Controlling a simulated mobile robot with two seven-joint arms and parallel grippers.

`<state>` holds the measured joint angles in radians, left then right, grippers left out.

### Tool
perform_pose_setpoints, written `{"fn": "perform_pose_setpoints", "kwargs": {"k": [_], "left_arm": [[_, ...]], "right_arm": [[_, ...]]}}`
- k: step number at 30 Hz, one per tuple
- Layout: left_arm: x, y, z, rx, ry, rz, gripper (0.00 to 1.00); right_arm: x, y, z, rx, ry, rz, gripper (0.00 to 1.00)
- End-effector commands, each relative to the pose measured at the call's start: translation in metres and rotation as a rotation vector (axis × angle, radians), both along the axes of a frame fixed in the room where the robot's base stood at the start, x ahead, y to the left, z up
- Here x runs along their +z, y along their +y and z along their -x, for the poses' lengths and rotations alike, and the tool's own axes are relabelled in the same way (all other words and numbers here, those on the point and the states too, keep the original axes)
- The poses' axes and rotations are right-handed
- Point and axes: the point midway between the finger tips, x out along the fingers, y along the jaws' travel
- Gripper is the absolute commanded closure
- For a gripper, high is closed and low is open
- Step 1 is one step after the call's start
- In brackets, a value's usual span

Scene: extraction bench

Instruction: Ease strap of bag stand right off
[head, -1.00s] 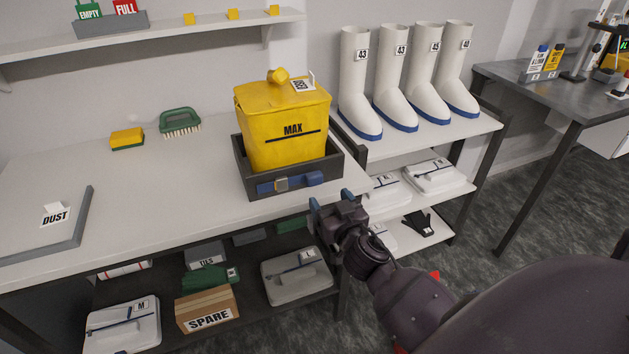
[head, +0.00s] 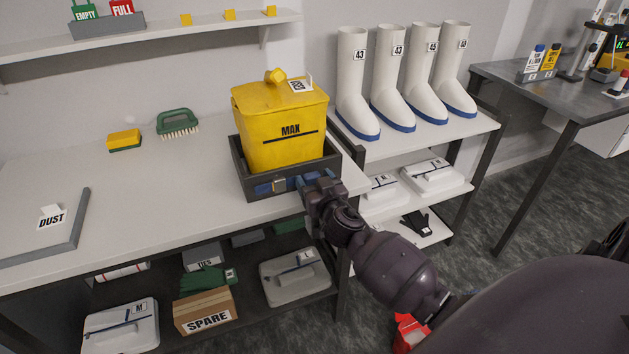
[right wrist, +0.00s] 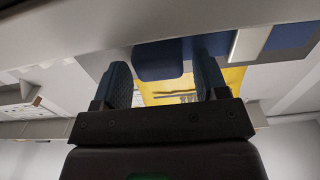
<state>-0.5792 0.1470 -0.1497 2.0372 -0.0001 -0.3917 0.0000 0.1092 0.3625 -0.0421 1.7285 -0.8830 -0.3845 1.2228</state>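The bag stand (head: 246,180) is a dark grey open box at the front edge of the bench, holding a yellow bag (head: 262,135) marked MAX. A blue strap (head: 262,188) with a metal buckle (head: 279,185) runs along its front face. My right gripper (head: 318,184) is at the right end of the strap. In the right wrist view, its fingers (right wrist: 163,78) are apart, and the blue strap end (right wrist: 158,60) shows in the gap between them. Contact with the strap cannot be told. My left gripper is out of view.
White boots (head: 357,90) stand on a rack at the right. A brush (head: 178,124), a sponge (head: 124,140) and a DUST board (head: 45,235) lie on the bench's left. The lower shelf holds a SPARE box (head: 205,312).

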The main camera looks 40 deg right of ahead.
Motion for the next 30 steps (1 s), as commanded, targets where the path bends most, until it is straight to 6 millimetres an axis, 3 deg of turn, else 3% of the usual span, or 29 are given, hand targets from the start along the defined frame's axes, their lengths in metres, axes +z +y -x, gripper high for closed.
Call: {"fn": "perform_pose_setpoints", "kwargs": {"k": [1,12,24,30], "left_arm": [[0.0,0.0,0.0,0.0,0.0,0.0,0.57],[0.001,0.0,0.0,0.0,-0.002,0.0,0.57],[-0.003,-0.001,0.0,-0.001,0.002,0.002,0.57],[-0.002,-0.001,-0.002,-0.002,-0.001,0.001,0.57]], "right_arm": [[0.0,0.0,0.0,0.0,0.0,0.0,0.41],[0.0,0.0,0.0,0.0,0.0,0.0,0.96],[-0.001,0.028,-0.006,0.001,-0.001,-0.003,0.96],[0.0,0.03,-0.007,0.001,-0.001,0.0,0.96]]}}
